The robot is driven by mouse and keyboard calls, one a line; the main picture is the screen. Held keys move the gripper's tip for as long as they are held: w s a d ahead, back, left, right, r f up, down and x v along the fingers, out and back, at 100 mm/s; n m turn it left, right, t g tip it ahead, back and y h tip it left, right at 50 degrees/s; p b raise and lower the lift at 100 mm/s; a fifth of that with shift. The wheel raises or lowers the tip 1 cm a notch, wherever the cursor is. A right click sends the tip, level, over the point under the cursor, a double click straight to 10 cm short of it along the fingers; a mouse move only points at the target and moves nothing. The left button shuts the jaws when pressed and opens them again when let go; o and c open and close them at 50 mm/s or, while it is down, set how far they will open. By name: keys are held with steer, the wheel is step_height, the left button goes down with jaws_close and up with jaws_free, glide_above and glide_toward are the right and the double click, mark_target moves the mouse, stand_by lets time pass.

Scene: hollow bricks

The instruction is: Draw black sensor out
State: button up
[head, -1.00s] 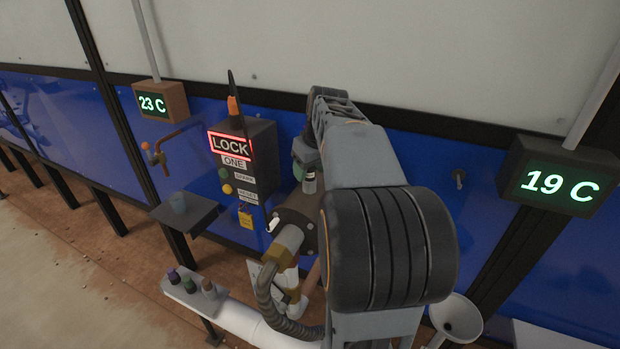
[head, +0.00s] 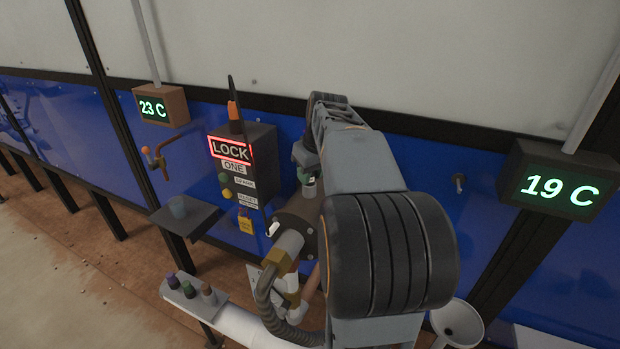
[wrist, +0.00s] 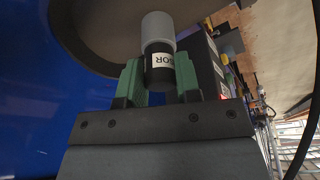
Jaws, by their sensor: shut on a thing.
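My gripper (wrist: 158,80) has green fingers and is shut on the black sensor (wrist: 160,68), whose white label shows the letters "SOR" in the wrist view. A grey cylinder (wrist: 158,28) stands directly beyond the sensor, in line with it, in front of a big round dark part. I cannot tell whether the sensor still sits inside this cylinder. In the head view my gripper (head: 306,158) is partly hidden by my arm, just right of the control box and above the dark round flange (head: 298,222).
The control box (head: 262,165) with its lit LOCK sign and antenna is close left of my gripper. A fitting with a ribbed hose (head: 268,300) is below.

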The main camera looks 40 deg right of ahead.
steer(key=shift+r+p, duration=0.3)
steer(key=shift+r, duration=0.05)
steer(key=shift+r+p, duration=1.45)
steer(key=shift+r, duration=0.35)
steer(key=shift+r+p, duration=1.95)
steer(key=shift+r, duration=0.55)
steer(key=s+a+r+b, duration=0.1)
steer(key=s+a+r, duration=0.1)
steer(key=s, duration=0.3)
steer(key=shift+s+a, duration=0.2)
steer(key=shift+a, duration=0.1)
